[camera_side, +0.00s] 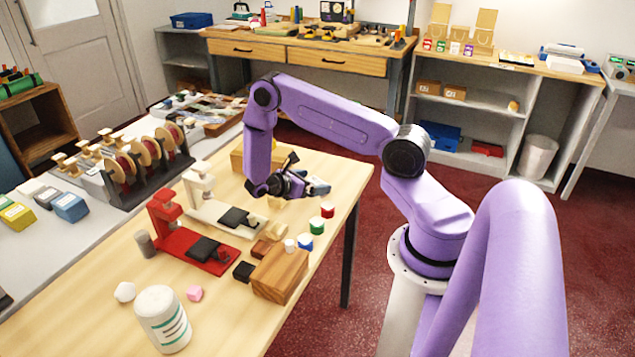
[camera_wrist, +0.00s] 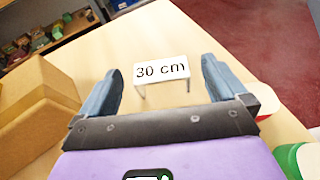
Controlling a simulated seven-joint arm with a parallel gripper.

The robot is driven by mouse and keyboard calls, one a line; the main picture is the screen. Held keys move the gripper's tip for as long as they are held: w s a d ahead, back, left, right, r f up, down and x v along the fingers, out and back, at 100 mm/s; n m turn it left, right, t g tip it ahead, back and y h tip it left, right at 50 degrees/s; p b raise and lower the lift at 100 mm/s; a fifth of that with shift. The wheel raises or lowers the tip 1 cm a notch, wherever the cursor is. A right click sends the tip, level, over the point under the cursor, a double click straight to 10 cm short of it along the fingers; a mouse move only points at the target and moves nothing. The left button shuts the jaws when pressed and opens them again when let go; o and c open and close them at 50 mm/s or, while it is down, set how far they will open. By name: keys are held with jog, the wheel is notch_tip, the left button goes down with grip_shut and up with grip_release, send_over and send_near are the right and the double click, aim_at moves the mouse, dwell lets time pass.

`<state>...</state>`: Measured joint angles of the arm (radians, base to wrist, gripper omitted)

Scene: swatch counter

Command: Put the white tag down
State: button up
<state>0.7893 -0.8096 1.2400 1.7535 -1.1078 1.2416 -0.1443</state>
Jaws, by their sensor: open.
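The white tag (camera_wrist: 162,71), printed "30 cm", shows in the wrist view on or just above the pale wooden table (camera_wrist: 160,30). Thin edges or legs show below its face. My gripper (camera_wrist: 162,76) is open, with one blue-grey finger on each side of the tag and a visible gap to both. In the side view my gripper (camera_side: 300,187) is low over the far right part of the table. I cannot make out the tag there; the gripper seems to hide it.
Small pots with red (camera_side: 327,209), green (camera_side: 317,226) and blue (camera_side: 304,241) sides stand near the table's right edge. A white stand (camera_side: 203,187) and red stand (camera_side: 166,208) are nearby.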

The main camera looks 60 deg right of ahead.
jog(key=v, duration=0.9)
jog(key=s+a+r+m+t+y, duration=0.1)
jog(key=s+a+r+t+y, duration=0.3)
jog(key=a+r, duration=0.9)
jog(key=s+a+r+y, duration=0.2)
jog(key=s+a+y, duration=0.2)
jog(key=s, duration=0.6)
jog(key=s+a+r+t+y, duration=0.1)
jog(key=s+a+r+y, duration=0.2)
jog(key=s+a, duration=0.3)
jog(key=s+y, duration=0.1)
jog(key=s, duration=0.3)
jog(key=shift+a+r+y, duration=0.15)
jog(key=shift+r+y, duration=0.1)
jog(key=shift+y, duration=0.15)
